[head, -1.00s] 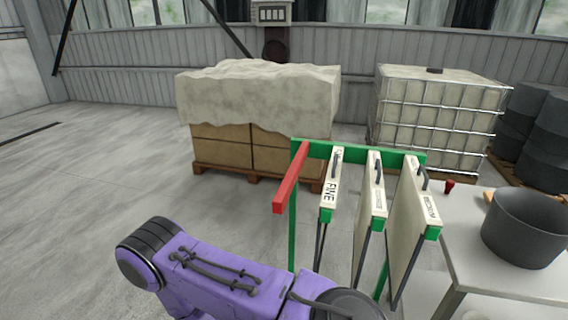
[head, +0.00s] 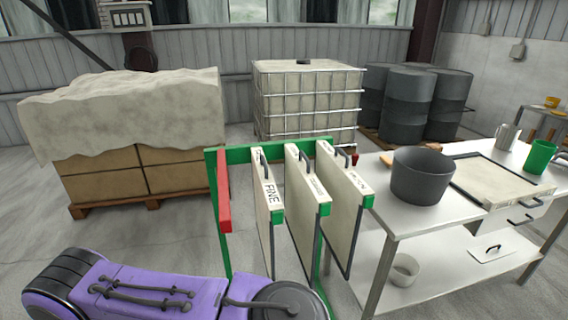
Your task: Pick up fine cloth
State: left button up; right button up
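The fine cloth (head: 264,215) is the leftmost of three cream framed panels hanging in a green rack. Its top edge bears the word FINE and a dark handle. Two similar panels, the middle one (head: 302,205) and the right one (head: 341,200), hang beside it, with lettering too small to read. A red bar (head: 224,197) of the rack stands left of the fine cloth. A purple arm link of mine crosses the lower left, in front of the rack's foot. Neither of my grippers shows.
A metal table (head: 420,222) right of the rack holds a dark pot (head: 421,176), a framed panel (head: 492,181) and a green jug (head: 539,157). Behind are a covered pallet of boxes (head: 105,181), a caged tank (head: 307,100) and dark drums (head: 408,101).

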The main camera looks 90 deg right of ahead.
aim_at(267, 198)
jog(key=z, duration=2.55)
